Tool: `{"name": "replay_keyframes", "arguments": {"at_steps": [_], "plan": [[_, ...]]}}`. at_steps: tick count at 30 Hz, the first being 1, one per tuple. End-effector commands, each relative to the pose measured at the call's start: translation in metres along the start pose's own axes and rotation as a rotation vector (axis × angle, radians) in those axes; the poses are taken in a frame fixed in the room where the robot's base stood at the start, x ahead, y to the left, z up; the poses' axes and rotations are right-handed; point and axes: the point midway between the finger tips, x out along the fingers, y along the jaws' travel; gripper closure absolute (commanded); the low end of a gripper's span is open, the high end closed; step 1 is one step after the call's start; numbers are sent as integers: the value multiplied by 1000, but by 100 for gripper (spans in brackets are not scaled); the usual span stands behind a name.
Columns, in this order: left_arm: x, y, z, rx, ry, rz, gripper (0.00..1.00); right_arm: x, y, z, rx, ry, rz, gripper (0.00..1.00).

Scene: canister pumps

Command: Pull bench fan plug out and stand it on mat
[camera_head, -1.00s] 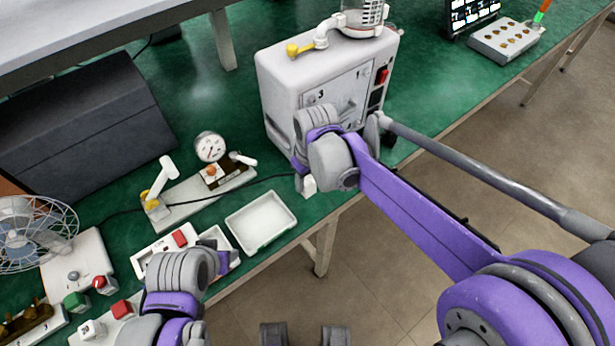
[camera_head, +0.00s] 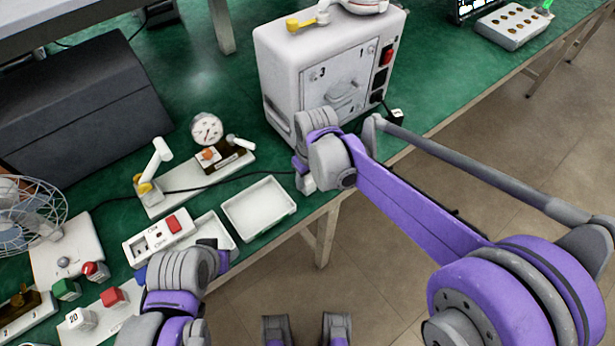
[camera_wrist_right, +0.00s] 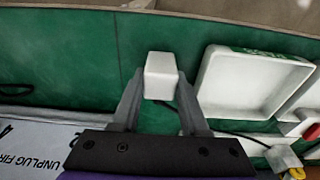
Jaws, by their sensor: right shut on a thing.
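A white block-shaped plug (camera_wrist_right: 161,75) sits between the two fingers of my right gripper (camera_wrist_right: 160,103) in the right wrist view, and the gripper is shut on it. In the head view my right gripper (camera_head: 304,172) is at the front of the bench, below the white machine, and the plug (camera_head: 306,184) shows only in part beneath it. A dark cable (camera_head: 235,180) runs from the fan side towards the plug. The green mat (camera_head: 215,100) covers the bench. I cannot tell whether the plug touches it. My left gripper (camera_head: 216,249) is beside the socket strip (camera_head: 150,243); its fingers are mostly hidden.
An empty white tray (camera_head: 258,208) lies just left of the right gripper; it also shows in the wrist view (camera_wrist_right: 250,82). The white machine (camera_head: 285,60) stands behind. The bench fan (camera_head: 65,250) and several coloured blocks are at left. The bench's front edge is close.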

Motion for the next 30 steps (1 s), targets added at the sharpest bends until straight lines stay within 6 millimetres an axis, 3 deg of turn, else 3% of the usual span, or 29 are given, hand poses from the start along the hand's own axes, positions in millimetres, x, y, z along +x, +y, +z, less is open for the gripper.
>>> {"name": "replay_keyframes", "arguments": {"at_steps": [1, 7, 15, 19, 30], "plan": [[0, 0, 0, 0, 0, 0, 50, 0, 0, 0, 0, 0, 0, 54], [0, 0, 0, 0, 0, 0, 50, 0, 0, 0, 0, 0, 0, 21], [0, 0, 0, 0, 0, 0, 50, -1, 0, 0, 0, 0, 0, 21], [-1, 0, -1, 0, 1, 0, 50, -10, 0, 0, 0, 0, 0, 21], [-9, 0, -6, 0, 3, 0, 50, -81, 0, 0, 0, 0, 0, 21]]}}
